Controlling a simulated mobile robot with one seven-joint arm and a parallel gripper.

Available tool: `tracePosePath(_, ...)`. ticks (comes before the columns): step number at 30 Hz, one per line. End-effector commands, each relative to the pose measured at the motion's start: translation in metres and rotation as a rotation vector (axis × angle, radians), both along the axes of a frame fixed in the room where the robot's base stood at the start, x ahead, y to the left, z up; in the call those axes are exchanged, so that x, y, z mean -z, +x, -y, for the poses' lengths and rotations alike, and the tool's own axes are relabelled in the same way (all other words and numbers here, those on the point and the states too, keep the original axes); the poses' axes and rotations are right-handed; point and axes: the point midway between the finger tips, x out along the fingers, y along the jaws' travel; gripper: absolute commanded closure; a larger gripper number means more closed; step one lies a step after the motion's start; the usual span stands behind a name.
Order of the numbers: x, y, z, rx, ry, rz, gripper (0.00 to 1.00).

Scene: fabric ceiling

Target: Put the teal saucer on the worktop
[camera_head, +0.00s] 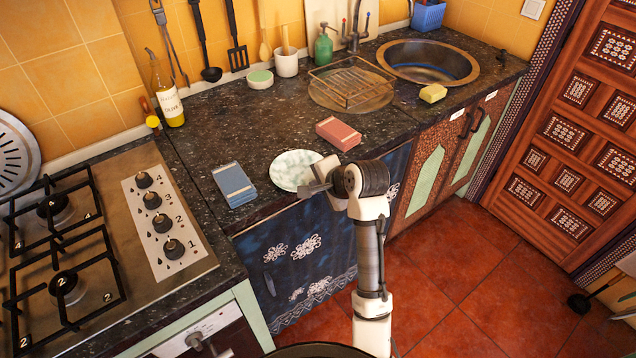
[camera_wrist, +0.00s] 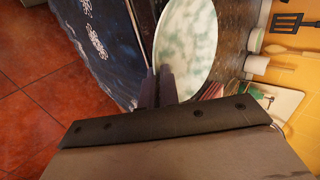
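The teal saucer (camera_head: 296,170) is round, pale, with mottled white and green. In the head view it appears at the front edge of the dark speckled worktop (camera_head: 262,140), face up. It also shows in the wrist view (camera_wrist: 186,45), with its near rim at my fingers. My gripper (camera_head: 314,188) comes from the front right, and its fingers (camera_wrist: 158,88) are close together on the saucer's rim. Whether the saucer's underside touches the worktop is hidden.
A blue box (camera_head: 233,185) lies left of the saucer and a red box (camera_head: 338,133) behind it to the right. The stove (camera_head: 100,250) is at left. A wire rack (camera_head: 352,82), yellow sponge (camera_head: 433,93) and sink (camera_head: 428,62) are farther right. The middle worktop is clear.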

Motion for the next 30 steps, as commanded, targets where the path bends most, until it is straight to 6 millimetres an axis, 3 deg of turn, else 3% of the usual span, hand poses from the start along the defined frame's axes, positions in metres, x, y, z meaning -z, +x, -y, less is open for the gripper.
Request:
tracePosePath(8, 0.002, 0.000, 0.000, -0.001, 0.001, 0.002, 1.00)
tracePosePath(9, 0.001, 0.000, 0.000, 0.000, -0.001, 0.002, 0.92)
tracePosePath(13, 0.001, 0.000, 0.000, 0.000, -0.001, 0.002, 0.75)
tracePosePath(24, -0.003, -0.001, 0.002, 0.001, -0.002, 0.004, 0.75)
tracePosePath(30, -0.027, -0.020, 0.016, 0.001, -0.003, 0.007, 0.75)
